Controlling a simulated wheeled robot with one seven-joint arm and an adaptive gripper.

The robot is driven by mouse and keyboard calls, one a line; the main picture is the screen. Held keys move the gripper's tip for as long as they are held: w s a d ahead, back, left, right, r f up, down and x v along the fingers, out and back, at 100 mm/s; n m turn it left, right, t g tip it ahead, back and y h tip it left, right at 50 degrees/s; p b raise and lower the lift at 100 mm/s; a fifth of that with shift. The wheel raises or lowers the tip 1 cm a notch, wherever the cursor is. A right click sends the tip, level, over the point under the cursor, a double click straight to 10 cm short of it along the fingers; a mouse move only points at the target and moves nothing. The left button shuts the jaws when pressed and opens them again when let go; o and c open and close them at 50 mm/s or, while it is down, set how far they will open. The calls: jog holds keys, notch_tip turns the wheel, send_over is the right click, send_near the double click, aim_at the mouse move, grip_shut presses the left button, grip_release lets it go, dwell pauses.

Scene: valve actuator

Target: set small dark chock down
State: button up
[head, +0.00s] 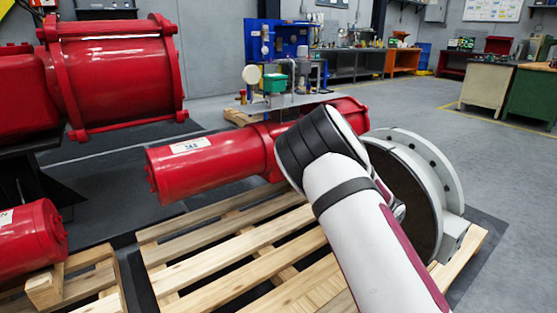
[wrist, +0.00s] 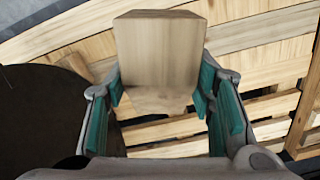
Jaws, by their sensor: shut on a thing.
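In the wrist view, my gripper (wrist: 161,88) has its teal-padded fingers on either side of a wooden block (wrist: 158,50) and is shut on it. The block, the only chock-like thing I see in the grip, is light tan rather than dark. Slats of a wooden pallet show below and around it. I cannot tell whether the block touches them. In the head view, my white and black arm hides the gripper and the block.
In the head view, the pallet (head: 213,249) bears a red actuator cylinder (head: 215,164) and a large grey flange (head: 448,188) with a dark face. A bigger red cylinder (head: 115,75) stands at left. Open floor lies at right. A dark round surface (wrist: 40,120) fills the wrist view's left side.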

jog(key=s+a+r+m, duration=0.2)
jog(key=s+a+r, duration=0.1)
jog(key=r, duration=0.3)
jog(key=s+a+r+m, duration=0.2)
jog(key=s+a+r, duration=0.15)
jog(key=r, duration=0.25)
jog(key=s+r+p, duration=0.4)
jog(key=r+p, duration=0.9)
jog(key=p, duration=0.1)
jog(key=s+r+p, duration=0.4)
jog(key=r+p, duration=0.9)
jog(key=p, duration=0.2)
jog(key=shift+s, duration=0.15)
